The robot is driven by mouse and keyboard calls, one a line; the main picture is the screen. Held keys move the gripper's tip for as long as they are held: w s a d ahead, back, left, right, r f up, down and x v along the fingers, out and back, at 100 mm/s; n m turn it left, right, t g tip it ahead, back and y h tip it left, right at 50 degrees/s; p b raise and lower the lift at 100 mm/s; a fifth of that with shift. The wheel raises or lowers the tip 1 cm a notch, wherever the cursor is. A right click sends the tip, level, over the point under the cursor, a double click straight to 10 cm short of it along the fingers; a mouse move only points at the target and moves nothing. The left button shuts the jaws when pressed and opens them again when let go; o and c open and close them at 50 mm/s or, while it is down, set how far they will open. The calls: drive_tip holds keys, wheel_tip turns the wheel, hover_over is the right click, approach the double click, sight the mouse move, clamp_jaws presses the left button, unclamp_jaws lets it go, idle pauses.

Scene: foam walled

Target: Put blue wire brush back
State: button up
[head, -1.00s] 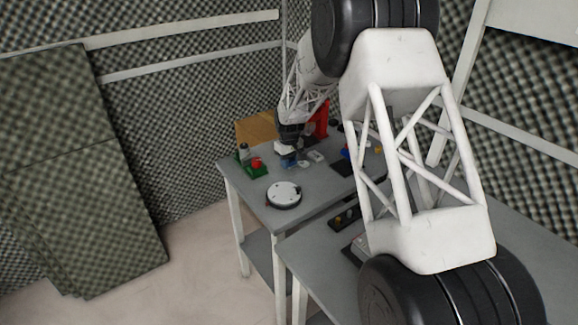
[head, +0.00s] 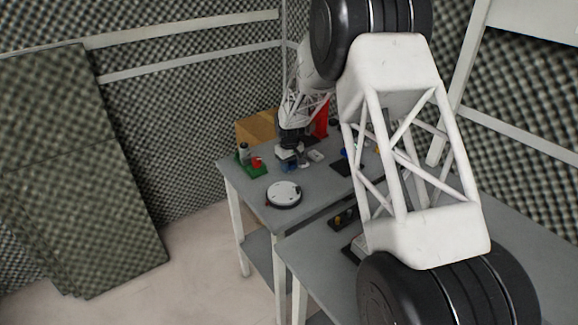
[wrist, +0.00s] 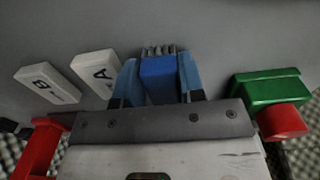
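The blue wire brush (wrist: 158,82) shows in the wrist view as a blue block with grey bristles at its far end. It sits between the two blue fingers of my gripper (wrist: 159,75), which appear to press on both its sides. In the head view my gripper (head: 289,162) is low over the far grey table, between the green block and the small white blocks. The brush is too small and covered to make out there. I cannot tell whether the brush touches the table.
White blocks marked A (wrist: 95,72) and B (wrist: 46,83) lie to one side of my gripper. A green block (wrist: 270,88) with a red part (wrist: 283,121) stands on the other. A round white disc (head: 284,194) lies nearer the table's front. A red stand (head: 321,119) is behind.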

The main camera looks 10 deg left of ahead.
drive_tip(key=shift+o, duration=1.2)
drive_tip(key=shift+s+f, duration=0.2)
drive_tip(key=shift+f, duration=0.4)
drive_tip(key=shift+s+a+f, duration=0.1)
drive_tip(key=shift+s+f, duration=0.1)
drive_tip(key=shift+a+r, duration=0.1)
drive_tip(key=shift+r, duration=0.4)
drive_tip(key=r, duration=1.3)
drive_tip(key=shift+w, duration=0.3)
